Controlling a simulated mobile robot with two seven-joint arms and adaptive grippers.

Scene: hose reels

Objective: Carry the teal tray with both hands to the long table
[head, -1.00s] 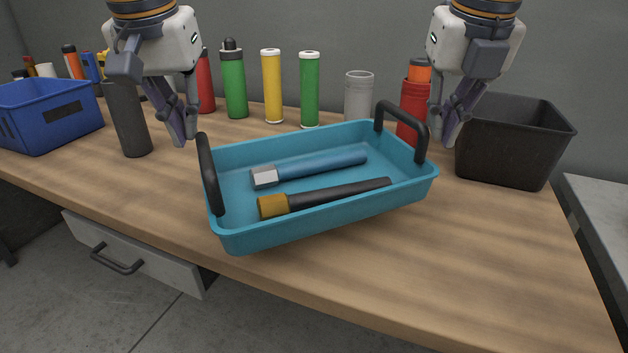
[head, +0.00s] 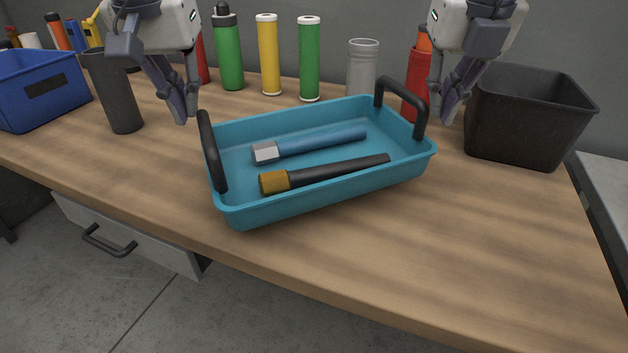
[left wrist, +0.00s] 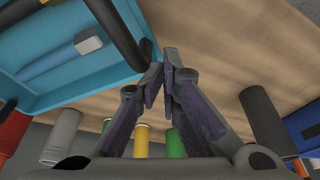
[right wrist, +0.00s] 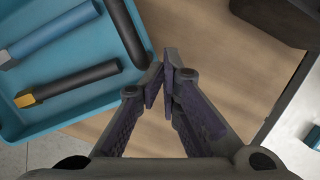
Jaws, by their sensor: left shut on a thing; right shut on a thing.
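The teal tray (head: 330,194) has a black upright handle at each end. It looks slightly tilted in the head view, and I cannot tell whether its underside touches the wooden table. A blue-handled tool with a grey head (head: 310,145) and a black-handled tool with a brass-coloured head (head: 330,173) lie in it. My left gripper (head: 184,117) is shut on the tray at the left handle (head: 212,150). My right gripper (head: 446,117) is shut on it at the right handle (head: 421,110). Both pairs of fingertips show close together at the handles' outer sides; the contact itself is unclear.
A blue bin (head: 45,108) and a dark cylinder (head: 112,95) stand left on the wooden table (head: 450,230). Green, yellow, red and grey cylinders stand along the back. A black bin (head: 520,145) stands right. The table's front right is clear. A grey surface (head: 608,200) lies further right.

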